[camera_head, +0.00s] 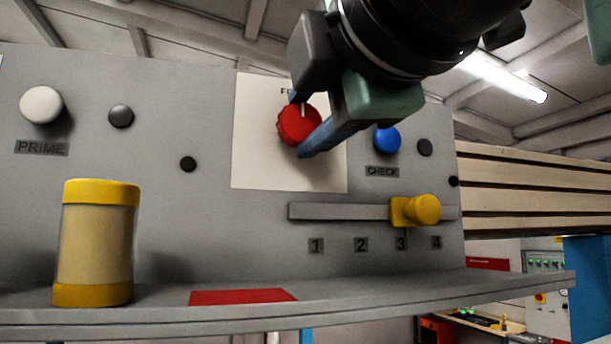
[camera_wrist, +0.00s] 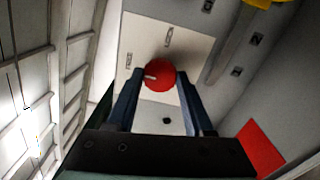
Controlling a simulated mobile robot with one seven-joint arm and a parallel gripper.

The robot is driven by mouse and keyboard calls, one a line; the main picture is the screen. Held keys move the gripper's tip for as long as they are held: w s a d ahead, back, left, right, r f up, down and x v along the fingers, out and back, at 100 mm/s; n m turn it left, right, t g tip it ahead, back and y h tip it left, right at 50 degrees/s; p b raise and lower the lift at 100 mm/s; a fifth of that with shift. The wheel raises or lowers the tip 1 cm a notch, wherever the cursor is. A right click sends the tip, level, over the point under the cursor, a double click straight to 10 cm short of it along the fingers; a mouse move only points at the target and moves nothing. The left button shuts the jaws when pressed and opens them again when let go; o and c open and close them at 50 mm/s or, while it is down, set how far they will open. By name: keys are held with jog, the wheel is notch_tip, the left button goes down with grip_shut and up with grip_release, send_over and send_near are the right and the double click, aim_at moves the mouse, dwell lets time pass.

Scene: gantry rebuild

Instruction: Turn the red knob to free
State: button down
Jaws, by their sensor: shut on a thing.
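The red knob (camera_head: 291,127) sits on a white plate (camera_head: 261,150) on the grey panel. My gripper (camera_head: 299,126) is shut on it, one finger at its upper edge and one at its lower right in the head view. In the wrist view the knob (camera_wrist: 161,76) shows between my two fingers (camera_wrist: 160,78). The knob's white mark points up in the head view, roughly toward a label that starts with F and is partly hidden by my gripper.
A blue button (camera_head: 387,140) marked CHECK is close right of my gripper. A yellow slider handle (camera_head: 420,210) stands on a rail below, near number 3. A white PRIME button (camera_head: 41,104) is at left. A yellow-capped cylinder (camera_head: 96,243) stands on the shelf beside a red patch (camera_head: 243,296).

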dwell(0.3)
jog(key=shift+c, duration=1.4)
grip_release()
jog(key=shift+s, duration=0.1)
